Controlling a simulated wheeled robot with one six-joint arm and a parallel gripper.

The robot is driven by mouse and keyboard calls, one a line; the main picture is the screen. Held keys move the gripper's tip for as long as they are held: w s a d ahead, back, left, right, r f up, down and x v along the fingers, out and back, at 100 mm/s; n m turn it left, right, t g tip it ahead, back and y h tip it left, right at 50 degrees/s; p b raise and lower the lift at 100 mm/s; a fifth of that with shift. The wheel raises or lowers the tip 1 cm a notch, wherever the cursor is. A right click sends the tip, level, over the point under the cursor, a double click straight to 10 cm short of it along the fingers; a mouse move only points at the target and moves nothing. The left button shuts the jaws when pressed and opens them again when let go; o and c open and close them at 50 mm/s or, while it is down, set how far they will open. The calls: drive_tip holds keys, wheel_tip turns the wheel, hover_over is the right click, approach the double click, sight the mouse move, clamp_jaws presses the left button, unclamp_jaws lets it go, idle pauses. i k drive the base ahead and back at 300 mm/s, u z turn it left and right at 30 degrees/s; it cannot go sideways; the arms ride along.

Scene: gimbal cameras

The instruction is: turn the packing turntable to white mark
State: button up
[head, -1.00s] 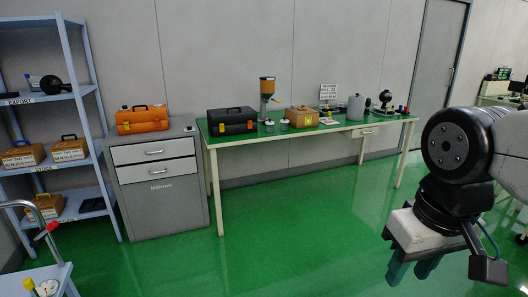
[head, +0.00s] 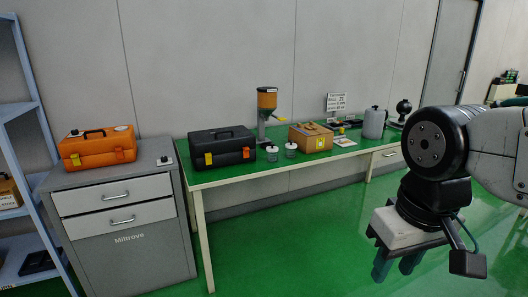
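My gripper (head: 396,267) hangs at the right of the head view, fingers pointing down over the green floor. Its two dark blue fingers look apart with nothing between them. It is well in front of the green-topped table (head: 236,174), not touching anything. I cannot make out a turntable or a white mark on the table. A wooden box (head: 311,138) with a yellow label sits on the table; what is under it is too small to tell.
An orange case (head: 97,148) rests on a grey cabinet (head: 125,230). The floor before the table is clear.

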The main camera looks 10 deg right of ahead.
sight(404, 108)
drive_tip(key=z, duration=1.65)
drive_tip(key=i, duration=3.6)
drive_tip(key=u, duration=0.55)
